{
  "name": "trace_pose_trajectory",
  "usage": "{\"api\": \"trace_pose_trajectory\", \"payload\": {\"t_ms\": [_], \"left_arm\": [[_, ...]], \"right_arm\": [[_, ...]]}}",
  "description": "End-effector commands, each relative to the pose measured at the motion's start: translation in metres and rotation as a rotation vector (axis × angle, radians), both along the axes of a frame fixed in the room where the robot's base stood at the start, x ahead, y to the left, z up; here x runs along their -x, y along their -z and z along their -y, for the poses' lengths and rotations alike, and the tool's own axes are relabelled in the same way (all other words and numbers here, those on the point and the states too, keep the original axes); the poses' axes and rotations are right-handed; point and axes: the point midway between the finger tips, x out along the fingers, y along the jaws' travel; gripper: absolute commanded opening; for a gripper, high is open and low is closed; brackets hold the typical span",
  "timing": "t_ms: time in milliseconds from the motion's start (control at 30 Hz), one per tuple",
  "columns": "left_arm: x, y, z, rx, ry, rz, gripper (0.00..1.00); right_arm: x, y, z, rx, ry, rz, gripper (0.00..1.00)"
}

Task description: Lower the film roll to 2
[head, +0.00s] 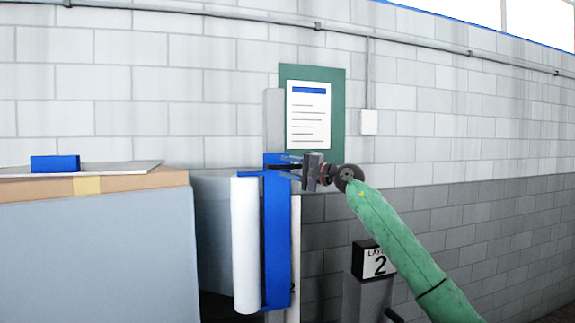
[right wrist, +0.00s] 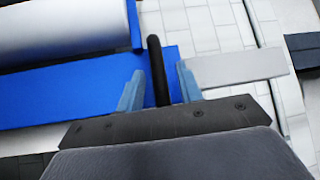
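The white film roll (head: 245,245) hangs upright on a blue carriage (head: 277,235) on a grey post (head: 272,115). The roll (right wrist: 60,30) and the blue carriage (right wrist: 60,95) also show in the right wrist view. My right gripper (head: 292,166) is at the carriage's top. In the right wrist view, its fingers (right wrist: 158,85) stand on either side of a black handle (right wrist: 156,62), with visible gaps. A white strip (head: 294,255) behind the carriage bears a partly hidden "2". A sign (head: 375,261) reads 2, its upper word partly covered by my arm. My left gripper is out of view.
A large wrapped load (head: 90,250) stands at the left, with a blue block (head: 55,163) on its top sheet. A green board (head: 338,110) with a notice (head: 308,115) is behind the post. A grey stand (head: 366,298) carries the sign.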

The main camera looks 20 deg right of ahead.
Motion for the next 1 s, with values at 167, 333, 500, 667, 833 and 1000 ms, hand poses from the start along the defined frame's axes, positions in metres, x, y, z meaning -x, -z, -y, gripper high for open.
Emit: {"api": "trace_pose_trajectory", "payload": {"t_ms": [167, 333, 500, 667, 833, 1000], "left_arm": [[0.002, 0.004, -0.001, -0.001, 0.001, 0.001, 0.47], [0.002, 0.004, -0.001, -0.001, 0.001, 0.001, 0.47], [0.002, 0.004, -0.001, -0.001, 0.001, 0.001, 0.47], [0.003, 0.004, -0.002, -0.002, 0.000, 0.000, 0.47], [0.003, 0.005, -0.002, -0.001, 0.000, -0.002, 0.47], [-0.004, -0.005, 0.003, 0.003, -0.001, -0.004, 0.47]], "right_arm": [[-0.002, 0.000, -0.002, 0.000, 0.000, 0.000, 0.36], [-0.002, 0.000, -0.002, 0.001, 0.000, 0.001, 0.36], [-0.002, 0.000, -0.002, 0.000, 0.000, 0.000, 0.09], [-0.002, 0.000, -0.002, 0.000, 0.000, 0.000, 0.00], [-0.002, 0.001, -0.003, 0.000, 0.000, 0.000, 0.00], [-0.002, 0.008, -0.003, 0.001, -0.001, -0.001, 0.00]]}}
